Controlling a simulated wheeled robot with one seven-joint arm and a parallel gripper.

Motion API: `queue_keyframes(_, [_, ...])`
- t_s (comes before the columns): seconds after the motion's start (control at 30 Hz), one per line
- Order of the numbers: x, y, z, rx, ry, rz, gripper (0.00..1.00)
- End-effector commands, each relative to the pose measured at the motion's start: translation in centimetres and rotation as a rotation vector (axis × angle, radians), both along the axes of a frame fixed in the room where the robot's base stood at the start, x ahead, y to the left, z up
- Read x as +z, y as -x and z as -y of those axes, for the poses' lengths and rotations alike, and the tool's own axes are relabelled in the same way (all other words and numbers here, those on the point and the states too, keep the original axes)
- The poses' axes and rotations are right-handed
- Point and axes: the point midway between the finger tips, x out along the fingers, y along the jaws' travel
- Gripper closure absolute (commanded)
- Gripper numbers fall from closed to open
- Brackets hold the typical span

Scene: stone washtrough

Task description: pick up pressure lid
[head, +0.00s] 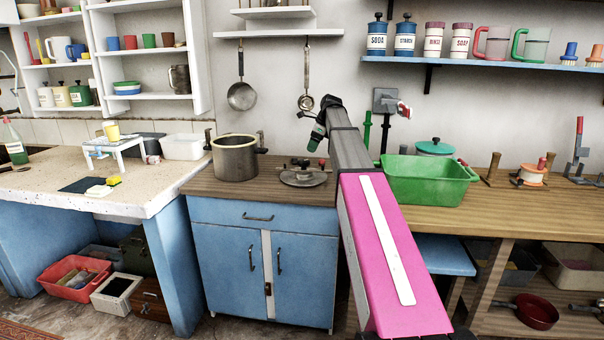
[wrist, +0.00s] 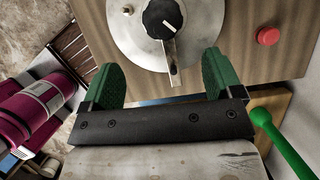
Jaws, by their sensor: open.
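The pressure lid (head: 303,178) is a round grey metal lid lying on the brown wooden top of the blue cabinet, right of the open pot (head: 236,158). In the wrist view the lid (wrist: 128,36) shows at the top, with a black knob and a metal bar at its middle; its far edge is cut off. My gripper (head: 318,132) is above the lid in the head view. In the wrist view its green-padded fingers (wrist: 160,76) are spread wide and empty, with the metal bar between and just beyond their tips.
A small red knob (wrist: 268,36) is right of the lid. A green basin (head: 428,182) stands on the wooden counter to the right. The stone counter (head: 150,185) is to the left. A ladle and a strainer hang on the wall behind.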

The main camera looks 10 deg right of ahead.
Motion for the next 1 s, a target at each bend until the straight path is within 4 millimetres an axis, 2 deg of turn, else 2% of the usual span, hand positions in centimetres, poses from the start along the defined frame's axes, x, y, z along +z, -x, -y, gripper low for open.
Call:
queue_keyframes(0.07, [0.7,-0.3,0.1,-0.018,-0.007,-0.007,0.15])
queue_keyframes(0.17, [0.5,-0.3,0.0,-0.026,-0.01,-0.01,0.15])
queue_keyframes(0.5, [-3.6,-0.9,-1.6,-0.025,-0.009,-0.01,0.15])
queue_keyframes(0.77, [-5.2,-0.9,-2.4,-0.025,-0.009,-0.009,0.15])
queue_keyframes(1.0, [-8.3,-1.0,-3.7,-0.024,-0.009,-0.009,0.15])
